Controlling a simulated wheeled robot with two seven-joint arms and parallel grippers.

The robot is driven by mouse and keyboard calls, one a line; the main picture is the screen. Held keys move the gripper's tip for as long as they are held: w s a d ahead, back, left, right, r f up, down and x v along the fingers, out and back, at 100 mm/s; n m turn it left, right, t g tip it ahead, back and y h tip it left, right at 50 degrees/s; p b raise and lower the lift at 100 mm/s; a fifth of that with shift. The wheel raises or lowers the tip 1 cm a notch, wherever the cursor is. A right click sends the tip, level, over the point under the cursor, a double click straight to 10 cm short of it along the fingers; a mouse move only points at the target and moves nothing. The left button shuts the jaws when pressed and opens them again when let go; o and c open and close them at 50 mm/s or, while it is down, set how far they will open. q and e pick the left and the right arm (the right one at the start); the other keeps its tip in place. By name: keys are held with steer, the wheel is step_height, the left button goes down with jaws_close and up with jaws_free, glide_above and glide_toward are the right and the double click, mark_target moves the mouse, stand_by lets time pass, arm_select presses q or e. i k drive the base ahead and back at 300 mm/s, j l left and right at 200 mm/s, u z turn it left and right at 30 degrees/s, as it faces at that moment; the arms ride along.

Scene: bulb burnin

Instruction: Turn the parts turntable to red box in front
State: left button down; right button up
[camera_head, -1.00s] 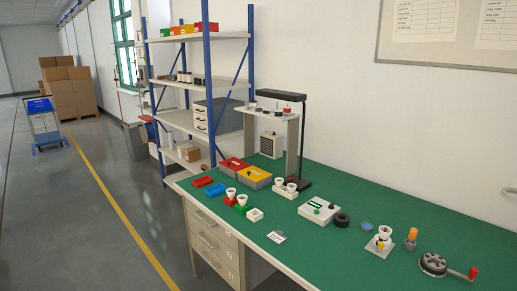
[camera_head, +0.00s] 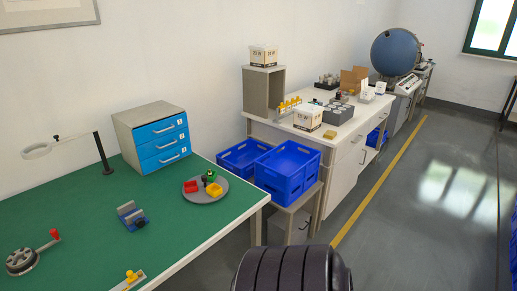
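The parts turntable (camera_head: 216,198) is a round grey plate near the right end of the green bench. A red box (camera_head: 191,186) sits on its left side, a yellow box (camera_head: 214,190) at its front right, and a green box (camera_head: 210,175) at its back. A small dark knob or post stands among the boxes. Neither of my grippers shows in this view. A dark ribbed shape, which I cannot name for sure, rises at the bottom edge.
A blue three-drawer cabinet (camera_head: 153,138) stands behind the turntable. Blue crates (camera_head: 287,170) stand on a low stand just right of the bench. A small vise (camera_head: 131,214), a crank device (camera_head: 22,261) and a magnifier lamp (camera_head: 104,160) are to the left. Floor is free at right.

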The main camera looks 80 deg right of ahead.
mark_target(202, 188)
steer(key=z, duration=2)
steer(key=i+l+u, duration=0.1)
steer(key=i+l, duration=0.05)
steer(key=l, duration=0.05)
